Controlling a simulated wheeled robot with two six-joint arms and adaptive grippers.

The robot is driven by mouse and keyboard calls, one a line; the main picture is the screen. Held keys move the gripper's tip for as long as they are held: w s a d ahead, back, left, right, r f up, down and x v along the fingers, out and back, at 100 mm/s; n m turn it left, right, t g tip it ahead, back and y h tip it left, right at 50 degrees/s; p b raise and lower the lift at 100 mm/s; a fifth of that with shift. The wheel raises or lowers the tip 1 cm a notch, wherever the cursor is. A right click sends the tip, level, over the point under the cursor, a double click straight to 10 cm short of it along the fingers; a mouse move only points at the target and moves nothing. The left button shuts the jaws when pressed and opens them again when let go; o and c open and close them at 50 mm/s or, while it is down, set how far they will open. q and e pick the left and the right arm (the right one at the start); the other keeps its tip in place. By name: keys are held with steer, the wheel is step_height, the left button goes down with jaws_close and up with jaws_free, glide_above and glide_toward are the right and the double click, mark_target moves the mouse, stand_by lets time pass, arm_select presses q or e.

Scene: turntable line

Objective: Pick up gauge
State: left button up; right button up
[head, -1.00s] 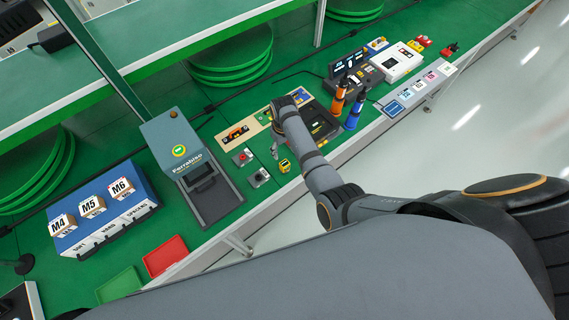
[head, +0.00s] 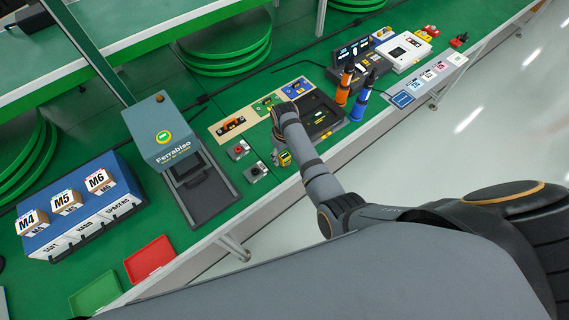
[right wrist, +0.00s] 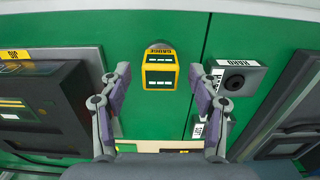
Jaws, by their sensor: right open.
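The gauge (right wrist: 160,56) is a small yellow block with a rounded grey end and dark windows, on the green table. It also shows in the head view (head: 284,158), just below my right wrist. My right gripper (right wrist: 159,76) is open and empty. In the right wrist view its two fingers stand left and right of the gauge, with green gaps on both sides. The fingers look apart from it; how far above it they are, I cannot tell. In the head view the wrist mostly hides the fingers. My left gripper is not in view.
Beside the gauge are a small block marked HARD (right wrist: 236,77) and a dark tray device (head: 321,116). Orange (head: 344,84) and blue (head: 362,97) upright tools stand to the right. The grey Ferrabiso machine (head: 160,131) and red tray (head: 150,258) are to the left.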

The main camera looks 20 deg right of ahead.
steer(key=shift+r, duration=0.1)
jaws_close()
stand_by(0.3)
steer(key=shift+r, duration=0.1)
